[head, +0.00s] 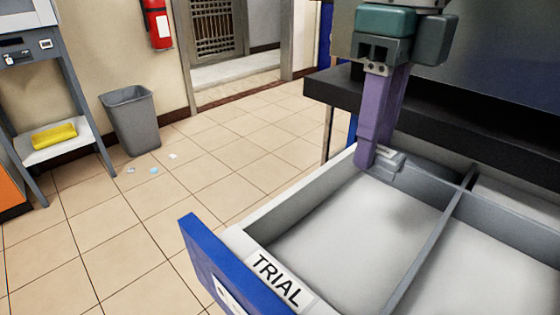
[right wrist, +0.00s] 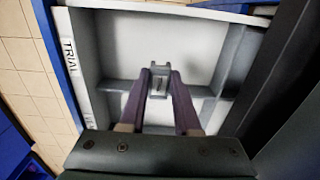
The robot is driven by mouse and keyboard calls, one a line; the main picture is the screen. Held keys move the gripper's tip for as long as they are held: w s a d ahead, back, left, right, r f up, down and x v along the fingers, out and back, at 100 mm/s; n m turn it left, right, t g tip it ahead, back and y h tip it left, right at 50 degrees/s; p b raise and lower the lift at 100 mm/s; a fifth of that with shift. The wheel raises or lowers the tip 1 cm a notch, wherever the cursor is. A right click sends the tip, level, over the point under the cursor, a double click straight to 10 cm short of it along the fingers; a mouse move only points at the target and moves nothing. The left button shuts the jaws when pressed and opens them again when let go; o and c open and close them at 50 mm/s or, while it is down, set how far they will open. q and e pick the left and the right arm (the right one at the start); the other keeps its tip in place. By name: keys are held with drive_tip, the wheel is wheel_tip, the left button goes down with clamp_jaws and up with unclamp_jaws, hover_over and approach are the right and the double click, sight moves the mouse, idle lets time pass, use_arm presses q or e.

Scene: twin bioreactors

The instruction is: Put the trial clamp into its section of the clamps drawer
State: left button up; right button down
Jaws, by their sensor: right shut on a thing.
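The open clamps drawer (head: 258,238) has a blue front and grey walls. A TRIAL label (head: 280,281) marks the section at its left end in the head view. The trial clamp (head: 391,163) is a small grey piece between the purple fingers of my right gripper (head: 366,160), which is shut on it. The clamp (right wrist: 159,84) also shows between the fingertips (right wrist: 160,72) in the right wrist view, over the drawer near a divider. I cannot tell whether it touches the floor or a wall. My left gripper is not in view.
A grey divider (head: 432,245) separates the TRIAL section from its neighbour; both visible floors look empty. A dark bench edge (head: 420,124) runs behind the drawer. A bin (head: 131,120) and a stand with a yellow item (head: 54,136) are farther left.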

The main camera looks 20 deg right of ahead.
drive_tip(key=b, duration=0.1)
hover_over(351, 235)
wheel_tip(351, 235, down, 8)
drive_tip(key=shift+s+r, duration=0.1)
drive_tip(key=shift+r, duration=0.05)
wheel_tip(351, 235, down, 4)
drive_tip(key=shift+f+b, duration=0.1)
drive_tip(key=shift+b, duration=0.6)
drive_tip(key=shift+f, duration=0.15)
drive_tip(key=c, duration=0.6)
unclamp_jaws()
